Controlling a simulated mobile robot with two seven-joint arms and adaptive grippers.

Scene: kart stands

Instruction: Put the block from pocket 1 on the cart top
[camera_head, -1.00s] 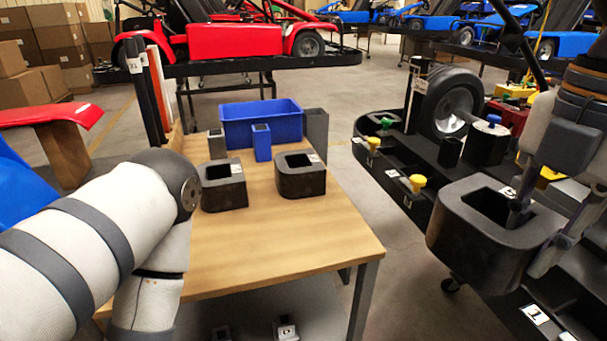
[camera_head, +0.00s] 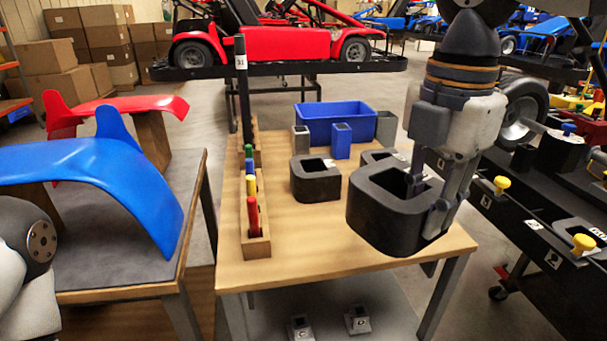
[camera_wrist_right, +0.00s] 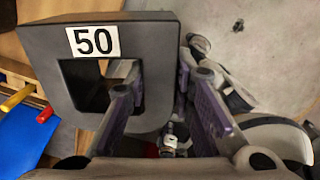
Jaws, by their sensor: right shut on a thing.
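My right gripper (camera_head: 428,195) is shut on the wall of a thick black block (camera_head: 385,225) with a square opening, one finger inside the opening and one outside. In the right wrist view the block (camera_wrist_right: 95,30) carries a white label reading 50. The block appears held above the right front part of the wooden cart top (camera_head: 320,242). Its underside contact cannot be seen clearly. The black stand with numbered pockets (camera_head: 520,235) is at right; pocket 1 cannot be made out. My left gripper is out of view.
Two similar black blocks stand on the cart top, one in the open (camera_head: 316,180) and one (camera_head: 378,158) partly hidden behind the held block. A blue bin (camera_head: 335,120) and small holders are behind. A wooden rack (camera_head: 256,245) lines the left edge. The front middle is clear.

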